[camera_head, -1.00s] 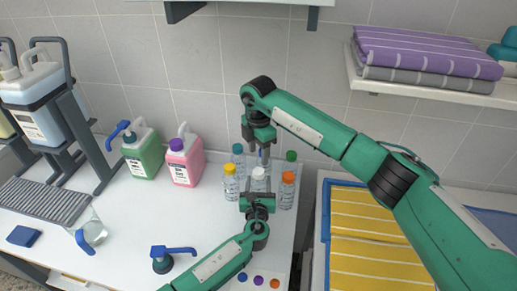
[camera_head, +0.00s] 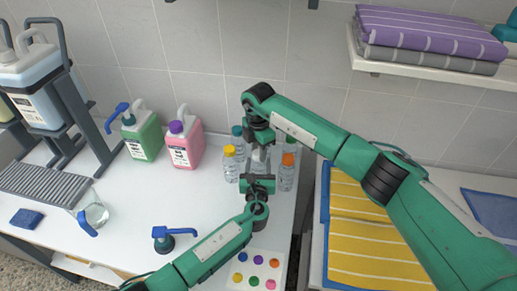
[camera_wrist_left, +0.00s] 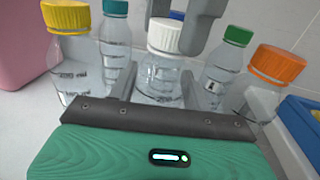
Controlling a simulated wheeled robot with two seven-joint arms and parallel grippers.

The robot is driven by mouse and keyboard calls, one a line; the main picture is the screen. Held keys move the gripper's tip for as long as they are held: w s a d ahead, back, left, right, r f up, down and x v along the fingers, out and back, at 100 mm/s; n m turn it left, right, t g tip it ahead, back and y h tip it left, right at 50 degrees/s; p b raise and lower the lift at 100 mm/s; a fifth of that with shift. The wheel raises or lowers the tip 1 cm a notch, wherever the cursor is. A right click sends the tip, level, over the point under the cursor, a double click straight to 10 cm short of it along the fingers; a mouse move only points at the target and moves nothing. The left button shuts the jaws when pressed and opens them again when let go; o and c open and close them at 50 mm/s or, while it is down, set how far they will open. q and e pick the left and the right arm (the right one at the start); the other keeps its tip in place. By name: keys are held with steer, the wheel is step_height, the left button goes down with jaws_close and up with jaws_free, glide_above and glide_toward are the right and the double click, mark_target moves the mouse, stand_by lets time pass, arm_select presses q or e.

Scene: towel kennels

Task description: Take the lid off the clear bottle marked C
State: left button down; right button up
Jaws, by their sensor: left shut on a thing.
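The clear bottle with a white lid (camera_wrist_left: 160,78) stands upright among several other clear bottles. Its marking is too small to read as a C. My left gripper (camera_head: 259,176) is shut on this bottle's body, with one finger on each side in the left wrist view (camera_wrist_left: 157,92). The white lid (camera_wrist_left: 164,36) is on the bottle. My right gripper (camera_head: 260,152) points down from above at the lid, and its grey fingers (camera_wrist_left: 178,32) overlap the lid in the left wrist view. Whether they touch or grip the lid is unclear.
Bottles with yellow (camera_head: 229,151), teal (camera_wrist_left: 115,7), green (camera_wrist_left: 238,36) and orange (camera_head: 288,159) lids stand close around. Pink (camera_head: 186,149) and green (camera_head: 143,138) jugs stand left. A card with coloured dots (camera_head: 258,268) lies in front.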

steer(key=c, duration=0.3)
steer(key=n, duration=0.6)
steer(key=shift+c, duration=0.2)
steer(key=n, duration=0.3)
steer(key=shift+n, duration=0.3)
steer(key=n, duration=0.4)
steer(key=shift+r+n, duration=0.1)
steer(key=shift+n, duration=0.3)
steer(key=n, duration=1)
steer(key=shift+n, duration=0.4)
steer(key=n, duration=1.5)
steer(key=shift+n, duration=0.3)
steer(key=n, duration=0.6)
steer(key=shift+r, duration=0.1)
steer(key=n, duration=0.7)
